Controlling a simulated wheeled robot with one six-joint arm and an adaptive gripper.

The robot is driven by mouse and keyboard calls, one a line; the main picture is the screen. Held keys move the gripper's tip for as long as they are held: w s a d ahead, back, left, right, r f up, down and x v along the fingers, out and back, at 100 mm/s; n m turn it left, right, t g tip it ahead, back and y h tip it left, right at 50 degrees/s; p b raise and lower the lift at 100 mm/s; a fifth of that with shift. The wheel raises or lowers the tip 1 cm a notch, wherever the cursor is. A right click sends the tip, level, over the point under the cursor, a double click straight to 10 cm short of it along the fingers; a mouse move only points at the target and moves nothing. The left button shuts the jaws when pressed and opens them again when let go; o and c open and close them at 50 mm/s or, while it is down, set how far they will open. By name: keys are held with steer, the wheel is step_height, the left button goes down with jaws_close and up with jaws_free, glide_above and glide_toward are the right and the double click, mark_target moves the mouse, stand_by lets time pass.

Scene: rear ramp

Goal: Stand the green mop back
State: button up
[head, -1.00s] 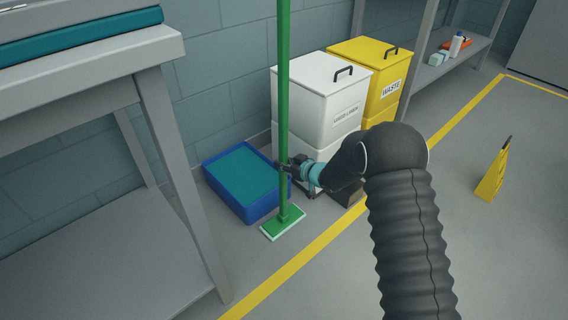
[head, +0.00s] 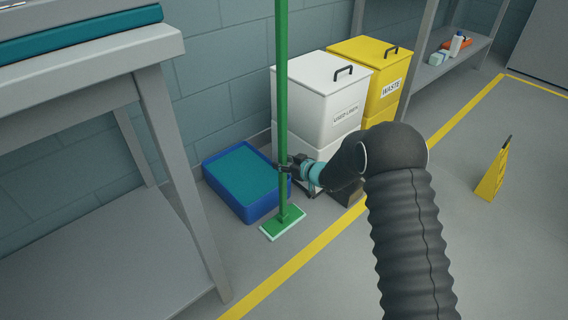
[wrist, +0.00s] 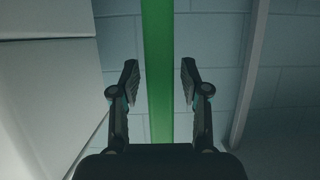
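The green mop (head: 282,100) stands about upright, its flat head (head: 282,222) on the floor in front of the blue tray. The top of its pole is out of the head view. My gripper (head: 281,166) is at the lower part of the pole, above the mop head. In the wrist view the green pole (wrist: 157,60) runs between the two spread fingers (wrist: 159,82), with a gap showing on each side. The gripper is open around or just short of the pole; the exact depth is unclear.
A blue tray (head: 212,182) with a teal inside lies behind the mop. White (head: 305,98) and yellow (head: 372,70) bins stand against the wall. A grey table (head: 160,110) is at left. A yellow floor sign (head: 491,177) stands on open floor at right.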

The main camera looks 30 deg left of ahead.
steer(key=shift+f, duration=0.25)
steer(key=v, duration=1.2)
steer(key=shift+r, duration=0.25)
